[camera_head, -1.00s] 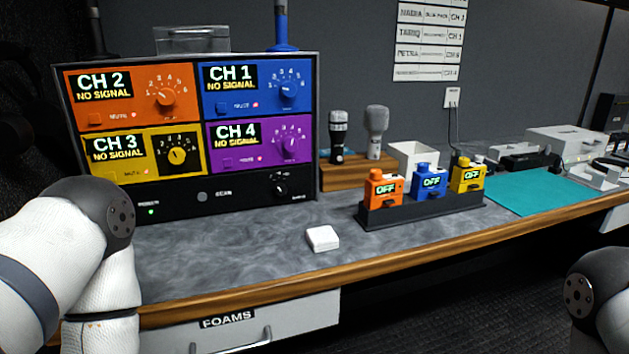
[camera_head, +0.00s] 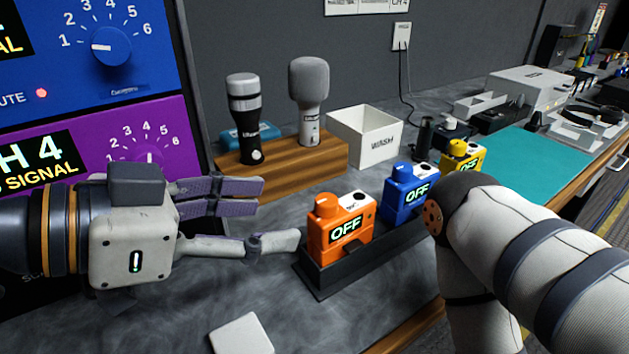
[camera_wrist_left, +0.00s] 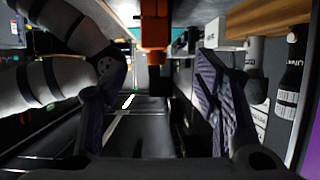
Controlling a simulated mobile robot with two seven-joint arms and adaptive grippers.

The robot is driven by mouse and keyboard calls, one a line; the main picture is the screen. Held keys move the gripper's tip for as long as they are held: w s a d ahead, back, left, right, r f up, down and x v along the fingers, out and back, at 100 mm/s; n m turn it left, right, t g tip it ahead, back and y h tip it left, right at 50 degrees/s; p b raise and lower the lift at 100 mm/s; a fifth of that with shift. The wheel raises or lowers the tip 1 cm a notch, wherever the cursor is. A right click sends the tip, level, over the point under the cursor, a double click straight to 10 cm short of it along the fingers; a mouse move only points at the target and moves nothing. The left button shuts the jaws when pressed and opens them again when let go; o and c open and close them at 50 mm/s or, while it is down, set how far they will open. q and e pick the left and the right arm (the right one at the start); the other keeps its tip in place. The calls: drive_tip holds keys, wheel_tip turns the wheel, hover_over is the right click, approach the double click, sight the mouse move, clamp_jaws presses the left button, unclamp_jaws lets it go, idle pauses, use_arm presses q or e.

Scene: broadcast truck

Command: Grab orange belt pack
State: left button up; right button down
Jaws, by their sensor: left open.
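The orange belt pack (camera_head: 337,238) stands upright in the left slot of a black rack (camera_head: 330,281) on the counter, its display reading OFF. My left gripper (camera_head: 280,215) is open and empty, pointing right, with its fingertips just left of the orange pack. In the left wrist view the orange pack (camera_wrist_left: 154,28) shows at the top, ahead of and between the open fingers (camera_wrist_left: 158,95). A blue belt pack (camera_head: 408,195) and a yellow belt pack (camera_head: 462,157) stand in the same rack. My right arm covers part of the rack's right end; its gripper is not visible.
A wooden block (camera_head: 290,163) holding two microphones stands behind the gripper, beside a white box (camera_head: 365,137). A small white block (camera_head: 242,334) lies on the counter in front. The large channel panel (camera_head: 95,110) rises at left. A teal mat (camera_head: 535,163) lies at right.

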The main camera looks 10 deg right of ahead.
sight(342, 213)
use_arm(q)
drive_tip(key=x, duration=0.3)
drive_tip(key=s+b+x, duration=0.1)
drive_tip(key=x, duration=0.1)
drive_tip(key=shift+w+d, duration=0.1)
drive_tip(key=shift+d, duration=0.2)
drive_tip(key=x, duration=0.6)
drive_tip(key=shift+w+d+f, duration=0.1)
drive_tip(key=shift+w+d, duration=0.1)
drive_tip(key=shift+w, duration=0.1)
drive_tip(key=shift+a, duration=0.1)
drive_tip(key=shift+c, duration=0.7)
clamp_jaws()
use_arm(e)
drive_tip(key=shift+s+f, duration=0.7)
drive_tip(key=shift+s, duration=0.2)
